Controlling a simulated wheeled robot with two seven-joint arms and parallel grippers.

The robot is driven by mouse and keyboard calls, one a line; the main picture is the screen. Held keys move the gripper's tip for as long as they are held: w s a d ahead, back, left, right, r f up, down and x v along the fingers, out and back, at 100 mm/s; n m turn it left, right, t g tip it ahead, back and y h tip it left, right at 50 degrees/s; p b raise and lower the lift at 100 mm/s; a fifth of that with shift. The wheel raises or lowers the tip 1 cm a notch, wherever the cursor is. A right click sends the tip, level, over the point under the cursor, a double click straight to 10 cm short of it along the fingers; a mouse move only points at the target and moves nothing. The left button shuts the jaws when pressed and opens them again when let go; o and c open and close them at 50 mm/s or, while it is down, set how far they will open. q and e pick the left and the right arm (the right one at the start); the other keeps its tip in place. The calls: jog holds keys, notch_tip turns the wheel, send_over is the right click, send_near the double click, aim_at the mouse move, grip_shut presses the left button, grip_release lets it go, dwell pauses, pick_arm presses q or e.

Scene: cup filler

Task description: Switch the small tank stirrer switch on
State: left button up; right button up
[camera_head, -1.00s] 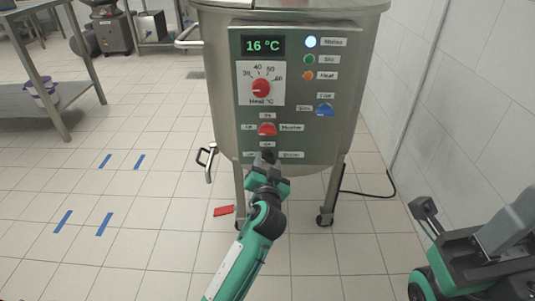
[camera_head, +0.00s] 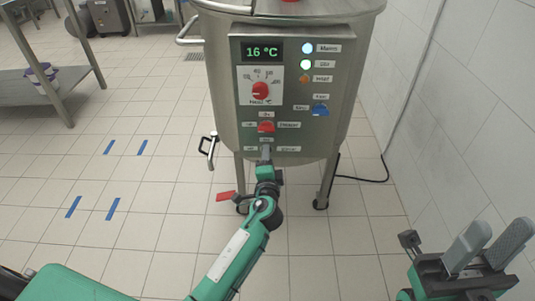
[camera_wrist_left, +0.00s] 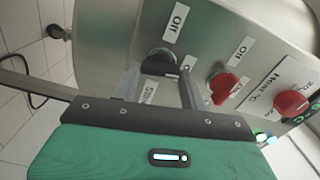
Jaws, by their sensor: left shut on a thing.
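The steel tank's control panel (camera_head: 335,75) shows 16 °C. The black stirrer switch (camera_wrist_left: 160,62) is at its bottom, with an "Off" label beside it in the left wrist view. My left gripper (camera_head: 265,155) is at the panel's bottom edge, its two fingers (camera_wrist_left: 160,85) shut around the black knob. They hide much of it in the head view, and I cannot tell its exact angle. The green stir light (camera_head: 306,64) is brightly lit, below the lit white mains light (camera_head: 307,48). My right gripper (camera_head: 500,232) is empty at lower right, fingers apart.
A red knob (camera_head: 266,127) sits just above the stirrer switch, a red heat dial (camera_head: 260,91) higher, and a blue knob (camera_head: 320,109) to the right. A tiled wall (camera_head: 440,130) stands at right. A metal table (camera_head: 40,90) is at far left.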

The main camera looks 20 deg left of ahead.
pick_arm(q)
jog(key=shift+f+m+p, duration=0.1)
jog(key=shift+m+p, duration=0.45)
jog(key=shift+m, duration=0.55)
jog(key=o, duration=1)
jog(key=p+v, duration=0.1)
jog(key=v, duration=1.3)
jog(key=shift+w, duration=0.1)
